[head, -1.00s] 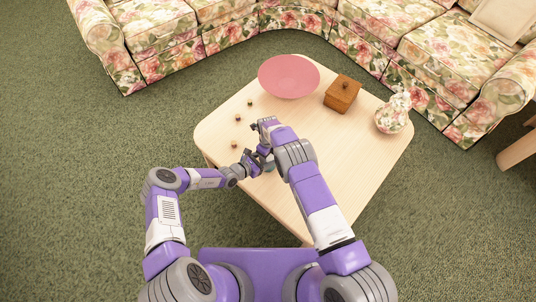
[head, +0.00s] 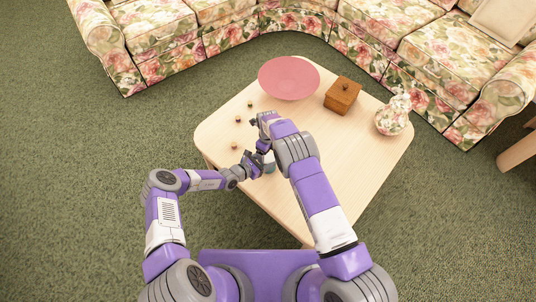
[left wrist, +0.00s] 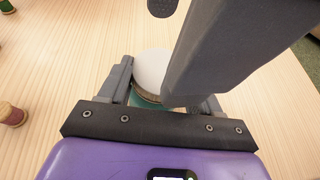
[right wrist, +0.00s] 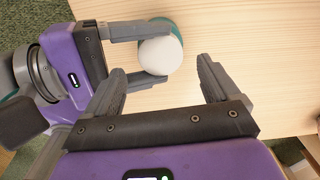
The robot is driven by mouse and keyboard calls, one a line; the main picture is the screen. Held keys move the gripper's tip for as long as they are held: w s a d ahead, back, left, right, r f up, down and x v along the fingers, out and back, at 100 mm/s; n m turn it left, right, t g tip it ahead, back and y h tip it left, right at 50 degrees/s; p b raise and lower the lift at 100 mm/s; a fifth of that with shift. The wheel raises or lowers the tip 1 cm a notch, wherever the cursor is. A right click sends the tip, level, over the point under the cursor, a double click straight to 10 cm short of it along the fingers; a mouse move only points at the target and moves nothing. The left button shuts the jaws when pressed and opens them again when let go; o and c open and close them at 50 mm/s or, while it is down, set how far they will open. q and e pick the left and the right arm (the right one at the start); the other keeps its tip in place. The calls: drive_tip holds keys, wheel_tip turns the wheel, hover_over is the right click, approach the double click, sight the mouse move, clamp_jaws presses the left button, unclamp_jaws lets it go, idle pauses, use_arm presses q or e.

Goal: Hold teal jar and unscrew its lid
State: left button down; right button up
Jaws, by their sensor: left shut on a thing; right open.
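The teal jar (head: 269,166) with a white domed lid (right wrist: 160,56) stands near the left edge of the table and is partly hidden by my arms in the head view. My left gripper (head: 258,164) is shut on the jar's body below the lid; its two fingers straddle the jar in the left wrist view, where the lid (left wrist: 152,70) shows.
Several small spools (head: 238,119) lie along the left edge. A floral sofa (head: 430,60) borders the far side.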

use_arm(q)
drive_tip(key=shift+s+a+f, duration=0.1)
drive_tip(key=shift+s+f, duration=0.05)
drive_tip(key=shift+f, duration=0.1)
drive_tip(key=shift+c, duration=2.4)
unclamp_jaws()
drive_tip(key=o, duration=0.3)
drive_tip(key=shift+o, duration=0.2)
drive_tip(key=shift+r, duration=0.15)
